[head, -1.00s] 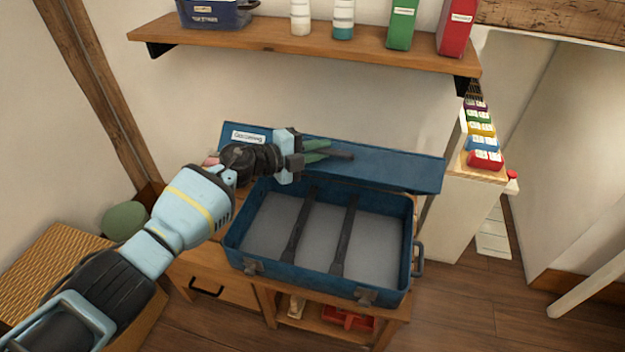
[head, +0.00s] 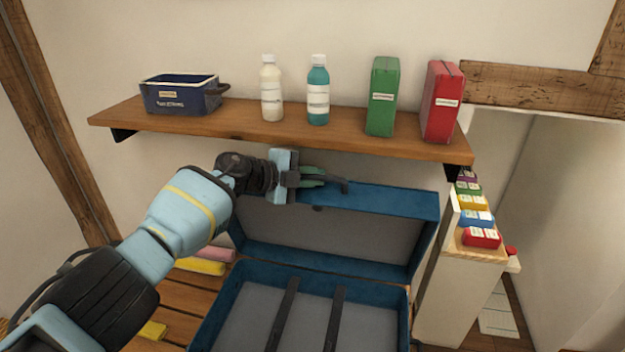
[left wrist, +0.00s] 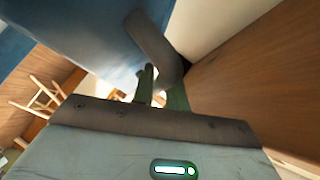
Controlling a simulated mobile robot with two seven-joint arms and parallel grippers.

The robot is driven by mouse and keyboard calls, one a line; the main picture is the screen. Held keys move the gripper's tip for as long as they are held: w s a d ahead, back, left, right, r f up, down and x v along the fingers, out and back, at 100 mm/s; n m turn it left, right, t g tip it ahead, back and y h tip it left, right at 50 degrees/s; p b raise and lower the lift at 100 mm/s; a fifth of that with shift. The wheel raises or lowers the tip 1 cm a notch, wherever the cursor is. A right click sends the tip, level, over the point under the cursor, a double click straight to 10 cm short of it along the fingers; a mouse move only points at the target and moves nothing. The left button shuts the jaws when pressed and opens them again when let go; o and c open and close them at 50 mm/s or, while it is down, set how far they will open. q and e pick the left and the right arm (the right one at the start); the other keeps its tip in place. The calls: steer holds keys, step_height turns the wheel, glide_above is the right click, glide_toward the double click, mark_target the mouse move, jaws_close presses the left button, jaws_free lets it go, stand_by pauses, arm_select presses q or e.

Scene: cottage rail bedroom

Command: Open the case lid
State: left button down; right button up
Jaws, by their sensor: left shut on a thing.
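The blue case stands open on a wooden slatted top in the head view. Its lid (head: 385,201) is raised at the back, and its grey lining faces me. The case's lower part (head: 330,270) shows a grey inside with two dark straps, and its front is cut off. My left gripper (head: 322,180) is at the lid's upper edge, shut on a dark handle (head: 342,184) there. In the left wrist view the green fingers (left wrist: 160,95) are close to the curved dark handle (left wrist: 155,48) beside the blue lid (left wrist: 85,35). My right gripper is not in view.
A wooden shelf (head: 220,123) hangs just above the lid and gripper, with a blue bin (head: 180,98), two bottles and green and red boxes. A pale cabinet (head: 450,300) with coloured boxes stands right. Pink and yellow rolls (head: 203,266) lie left of the case.

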arm_select(q)
steer(key=shift+w, duration=0.1)
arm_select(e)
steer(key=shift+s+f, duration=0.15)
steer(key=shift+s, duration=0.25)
arm_select(q)
steer(key=c, duration=1.4)
jaws_free()
steer(key=shift+a+r, duration=0.1)
steer(key=shift+a, duration=0.05)
steer(key=a+r+p, duration=0.1)
steer(key=s+a+r+p, duration=0.1)
steer(key=shift+s+a+p, duration=0.15)
steer(key=shift+a+p, duration=0.2)
steer(key=shift+a, duration=0.05)
steer(key=v, duration=0.2)
steer(key=p+v, duration=0.1)
steer(key=v, duration=0.1)
steer(key=shift+s+f+p, duration=0.15)
steer(key=shift+f+p, duration=0.15)
steer(key=shift+f, duration=0.1)
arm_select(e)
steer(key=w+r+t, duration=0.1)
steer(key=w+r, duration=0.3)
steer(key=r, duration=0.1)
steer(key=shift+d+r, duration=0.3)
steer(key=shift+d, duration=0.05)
arm_select(q)
steer(key=shift+f, duration=0.1)
